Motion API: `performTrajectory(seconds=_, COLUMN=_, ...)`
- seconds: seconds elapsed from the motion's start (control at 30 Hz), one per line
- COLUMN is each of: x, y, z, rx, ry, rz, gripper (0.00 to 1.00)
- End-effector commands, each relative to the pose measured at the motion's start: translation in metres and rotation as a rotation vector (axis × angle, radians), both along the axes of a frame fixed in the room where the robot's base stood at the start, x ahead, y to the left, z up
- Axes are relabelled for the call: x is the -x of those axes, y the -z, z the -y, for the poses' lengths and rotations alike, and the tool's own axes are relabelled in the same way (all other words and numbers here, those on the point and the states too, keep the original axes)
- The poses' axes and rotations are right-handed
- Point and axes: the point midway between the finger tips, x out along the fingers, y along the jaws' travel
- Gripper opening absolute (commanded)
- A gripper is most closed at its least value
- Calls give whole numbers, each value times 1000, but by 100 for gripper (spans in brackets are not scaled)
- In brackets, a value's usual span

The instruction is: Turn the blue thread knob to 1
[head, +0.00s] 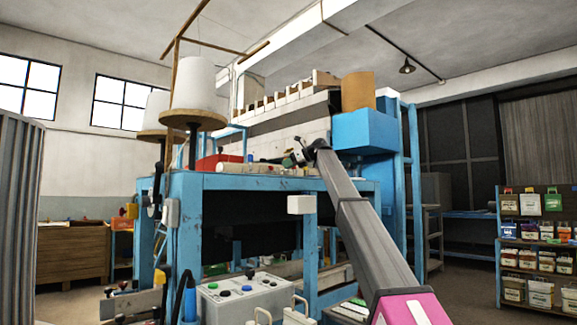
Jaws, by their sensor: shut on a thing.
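My gripper (299,152) is small and far off in the head view, at the end of my grey arm. It is at the top of the blue sewing machine stand (250,183), in front of the pale machine body. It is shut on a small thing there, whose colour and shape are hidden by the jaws. I cannot make out a blue thread knob or its number marks. A dark greenish part (289,161) shows just left of the gripper.
A grey control box (240,297) with several coloured buttons stands low in front. White thread cones (194,84) stand at the upper left. A red box (218,162) lies on the stand. A shelf of small boxes (540,240) is at the right, with open floor before it.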

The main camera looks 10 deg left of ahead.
Motion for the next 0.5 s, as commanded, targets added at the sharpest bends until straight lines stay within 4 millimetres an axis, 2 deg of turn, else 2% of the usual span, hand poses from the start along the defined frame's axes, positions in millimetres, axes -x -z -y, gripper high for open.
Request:
performTrajectory(seconds=0.27, x=3, y=1, z=0, rx=-1, ry=84, rz=1, gripper=2)
performTrajectory(seconds=0.5, x=5, y=1, z=-1, rx=-1, ry=263, rz=2, gripper=3)
